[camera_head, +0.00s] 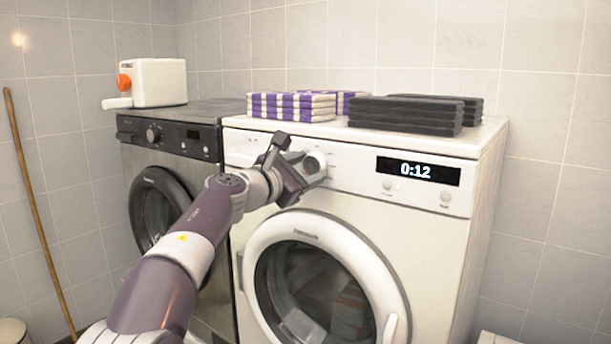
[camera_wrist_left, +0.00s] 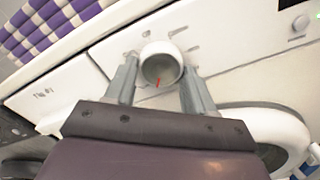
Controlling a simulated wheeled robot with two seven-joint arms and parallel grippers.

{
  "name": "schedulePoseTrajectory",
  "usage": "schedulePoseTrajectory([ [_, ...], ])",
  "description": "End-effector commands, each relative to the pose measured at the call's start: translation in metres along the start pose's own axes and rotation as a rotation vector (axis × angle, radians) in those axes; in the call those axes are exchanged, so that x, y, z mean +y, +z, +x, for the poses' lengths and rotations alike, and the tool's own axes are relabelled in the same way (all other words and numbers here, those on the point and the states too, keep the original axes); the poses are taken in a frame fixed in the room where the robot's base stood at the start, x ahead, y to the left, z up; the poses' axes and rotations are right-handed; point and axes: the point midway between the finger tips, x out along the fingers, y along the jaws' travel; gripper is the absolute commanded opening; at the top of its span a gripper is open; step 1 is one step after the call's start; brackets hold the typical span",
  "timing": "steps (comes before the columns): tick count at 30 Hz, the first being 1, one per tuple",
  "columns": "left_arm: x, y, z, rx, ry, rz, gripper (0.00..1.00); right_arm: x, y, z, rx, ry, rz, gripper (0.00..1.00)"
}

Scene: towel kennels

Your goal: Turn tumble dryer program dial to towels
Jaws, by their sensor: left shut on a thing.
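The white tumble dryer (camera_head: 350,222) stands at the right, with a display reading 0:12 (camera_head: 417,171) on its panel. Its round white program dial (camera_head: 315,163) is at the panel's left part. My left gripper (camera_head: 308,170) is at the dial with its fingers on either side of it. In the left wrist view, the dial (camera_wrist_left: 161,62) sits between the two grey fingers (camera_wrist_left: 160,85) and shows a red pointer mark. Small marks surround the dial but are too blurred to read. The left gripper is shut on the dial. My right gripper is not in view.
A dark-topped grey washer (camera_head: 175,140) stands left of the dryer, with a white box with an orange knob (camera_head: 158,82) on top. Purple-striped towels (camera_head: 290,106) and dark towels (camera_head: 405,115) lie stacked on the dryer. A wooden stick (camera_head: 38,210) leans at the left wall.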

Motion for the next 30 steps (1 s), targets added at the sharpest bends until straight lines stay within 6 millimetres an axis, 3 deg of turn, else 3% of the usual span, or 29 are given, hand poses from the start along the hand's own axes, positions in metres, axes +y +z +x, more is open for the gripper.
schedulePoseTrajectory([
  [12,-0.0008,-0.0028,0.0009,0.003,-0.003,0.155,0.23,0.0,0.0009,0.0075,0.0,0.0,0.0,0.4],
  [27,-0.0003,-0.0022,0.0008,0.003,-0.003,0.173,0.23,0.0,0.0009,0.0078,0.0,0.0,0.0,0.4],
  [28,-0.0003,-0.0022,0.0008,0.003,-0.003,0.173,0.57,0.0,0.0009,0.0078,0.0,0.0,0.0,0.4],
  [30,-0.0002,-0.002,0.0007,0.003,-0.003,0.173,0.77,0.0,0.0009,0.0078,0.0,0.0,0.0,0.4],
])
